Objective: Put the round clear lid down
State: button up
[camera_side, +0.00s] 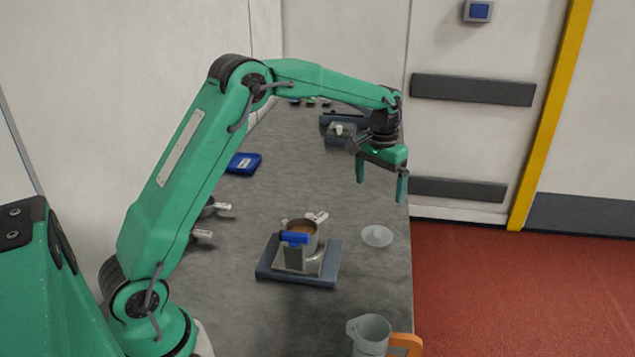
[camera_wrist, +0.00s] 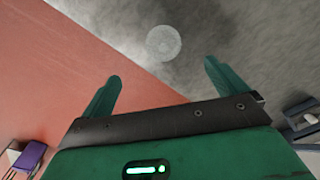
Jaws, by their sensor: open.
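The round clear lid (camera_side: 377,236) lies flat on the grey worktop, near its right edge and to the right of the metal pot. It also shows in the wrist view (camera_wrist: 163,42), beyond my fingertips and about midway between them. My gripper (camera_side: 382,190) is open and empty, with its green fingers pointing down. In the side view it hangs above the right edge of the worktop, higher than the lid and apart from it. The two spread fingers also show in the wrist view (camera_wrist: 163,72).
A metal pot (camera_side: 309,240) with brown contents stands on a blue-grey base (camera_side: 265,273). A clear jug (camera_side: 370,337) with an orange handle is at the front right. A blue box (camera_side: 244,163) lies at the left. The worktop (camera_side: 300,165) is bare behind the pot.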

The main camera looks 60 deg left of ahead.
jog(key=s+d+r+m+t, duration=0.1)
jog(key=s+d+r, duration=0.1)
jog(key=s+r, duration=0.5)
jog(key=s+d+r+t, duration=0.2)
jog(key=s+r, duration=0.3)
jog(key=s, duration=0.4)
jog(key=s+d+f+t, duration=0.1)
jog(key=s+f+t, duration=0.1)
jog(key=s, duration=1.4)
jog(key=shift+s+d+f+m, duration=0.35)
jog(key=shift+s+f+m, duration=0.05)
jog(key=shift+f, duration=0.1)
